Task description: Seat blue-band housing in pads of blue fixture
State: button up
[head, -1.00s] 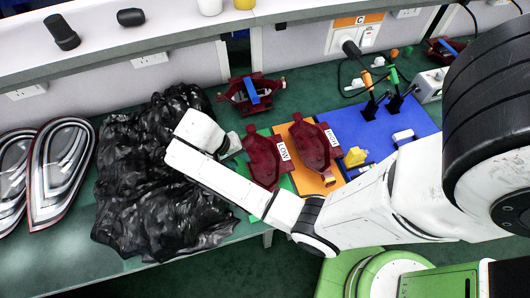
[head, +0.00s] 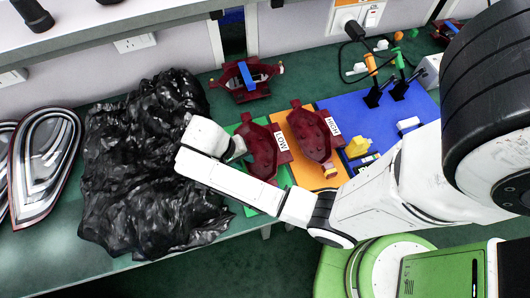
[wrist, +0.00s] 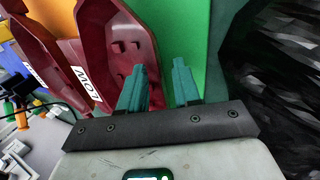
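A dark red housing with a blue band across it (head: 246,77) sits at the back of the green bench. My gripper (head: 238,149) is over the left side of a green board (head: 248,205), beside a dark red housing labelled LOW (head: 262,152). In the wrist view its two teal fingers (wrist: 160,82) stand apart, with the LOW housing's rim (wrist: 146,45) at the left finger and part of the green board between them. They hold nothing that I can see.
A crumpled black bag (head: 150,165) lies left of my gripper, with lamps (head: 45,165) beyond it. A dark red housing labelled HIGH (head: 312,135) lies on an orange board (head: 325,183). Upright tools (head: 373,85) stand on the blue board. Another red and blue piece (head: 448,28) is far right.

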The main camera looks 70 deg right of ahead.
jog(key=shift+f, duration=0.25)
dwell(0.6)
jog(key=shift+c, duration=0.2)
grip_shut()
